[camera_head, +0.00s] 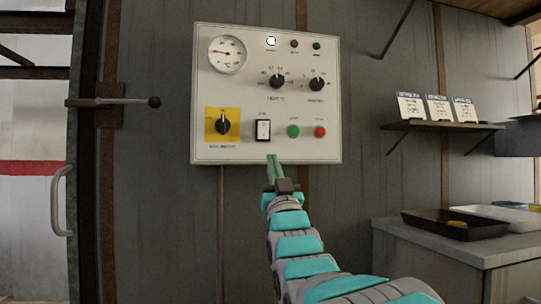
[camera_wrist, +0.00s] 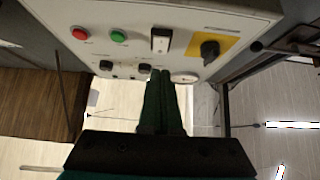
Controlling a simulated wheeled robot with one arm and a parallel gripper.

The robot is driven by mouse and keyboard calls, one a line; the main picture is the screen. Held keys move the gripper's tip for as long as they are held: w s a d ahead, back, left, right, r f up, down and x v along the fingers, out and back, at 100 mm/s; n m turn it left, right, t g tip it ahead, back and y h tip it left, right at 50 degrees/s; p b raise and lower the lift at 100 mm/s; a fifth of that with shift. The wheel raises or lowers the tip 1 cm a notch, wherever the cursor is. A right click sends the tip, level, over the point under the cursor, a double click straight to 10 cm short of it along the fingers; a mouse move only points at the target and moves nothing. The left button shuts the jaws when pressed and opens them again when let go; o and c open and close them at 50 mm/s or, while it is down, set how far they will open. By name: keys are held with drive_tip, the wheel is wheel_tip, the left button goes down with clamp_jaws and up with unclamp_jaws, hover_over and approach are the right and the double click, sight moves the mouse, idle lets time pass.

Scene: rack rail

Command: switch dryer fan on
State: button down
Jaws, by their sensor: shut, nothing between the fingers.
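A white control panel (camera_head: 265,147) hangs on the grey wall in the head view. It carries a small black-framed white rocker switch (camera_head: 263,130) at lower middle, which also shows in the wrist view (camera_wrist: 161,40). The labels are too small to read, so I cannot tell which control is the fan's. My gripper (camera_head: 272,160) is shut and empty, its green fingers together near the panel's lower edge, below the rocker in the head view. In the wrist view the fingertips (camera_wrist: 160,76) point toward the panel. I cannot tell whether they touch it.
A yellow plate with a black rotary switch (camera_head: 223,127) is left of the rocker. A green button (camera_head: 293,131) and red button (camera_head: 320,132) are right. Above are two knobs, a gauge (camera_head: 228,54) and small lamps. A lever (camera_head: 130,101) juts out at left.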

drive_tip(key=shift+v, duration=1.55)
drive_tip(key=shift+w+f, duration=0.2)
drive_tip(key=w+d+f+m+g+h, duration=0.1)
drive_tip(key=d+f+g+h, duration=0.25)
drive_tip(key=f, duration=0.55)
drive_tip(key=d+f+m+g+h, duration=0.15)
drive_tip(key=d+f+g, duration=0.3)
drive_tip(key=f, duration=0.45)
drive_tip(key=s+d+f+g+h, duration=0.1)
drive_tip(key=s+d+f+g, duration=0.2)
drive_tip(key=f, duration=0.4)
drive_tip(key=s+d+f+g+h, duration=0.1)
drive_tip(key=s+f+g, duration=0.2)
drive_tip(key=s+f, duration=0.3)
drive_tip(key=s+d+f+g, duration=0.2)
drive_tip(key=s+f+g, duration=0.2)
drive_tip(key=s+f, duration=0.4)
drive_tip(key=s+d+f+g, duration=0.3)
drive_tip(key=s+f, duration=0.3)
drive_tip(key=s, duration=0.3)
drive_tip(key=s+f+g, duration=0.2)
drive_tip(key=s+g, duration=0.1)
drive_tip(key=s, duration=0.6)
drive_tip(key=s+f+g, duration=0.2)
drive_tip(key=s+g, duration=0.1)
drive_tip(key=s, duration=0.7)
drive_tip(key=shift+d+m+p, duration=0.35)
drive_tip(key=shift+d+p, duration=0.05)
drive_tip(key=shift+d, duration=0.1)
